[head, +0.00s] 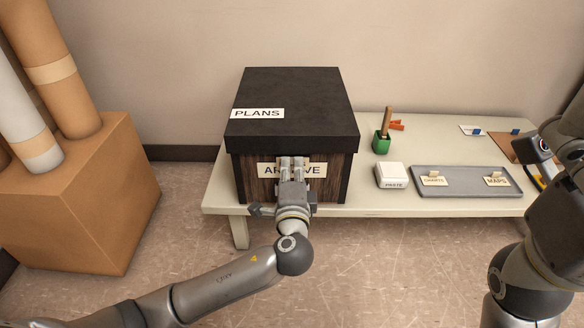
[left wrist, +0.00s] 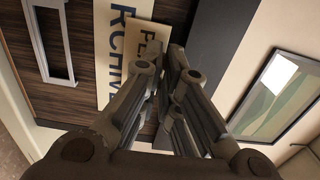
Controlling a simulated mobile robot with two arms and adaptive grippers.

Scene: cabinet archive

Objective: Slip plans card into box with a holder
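The archive box (head: 328,190) has dark wood sides and a black lid (head: 300,92). A white PLANS label shows on the lid, and an ARCHIVE plate (head: 313,170) is on the front. My left gripper (head: 291,160) is in front of this plate and covers its middle letters. In the left wrist view, my left gripper (left wrist: 168,70) appears nearly closed on a small cream plans card (left wrist: 148,35), of which "PL" shows. The card overlaps the ARCHIVE plate (left wrist: 113,30); I cannot tell whether they touch. A pale metal holder frame (left wrist: 46,40) sits on the wood.
On the low table (head: 370,195) right of the box stand a white paste block (head: 391,175), a green cup (head: 381,143) and a grey tray (head: 462,191) with two cards. A large carton (head: 85,200) with tubes stands left. My right arm is at right.

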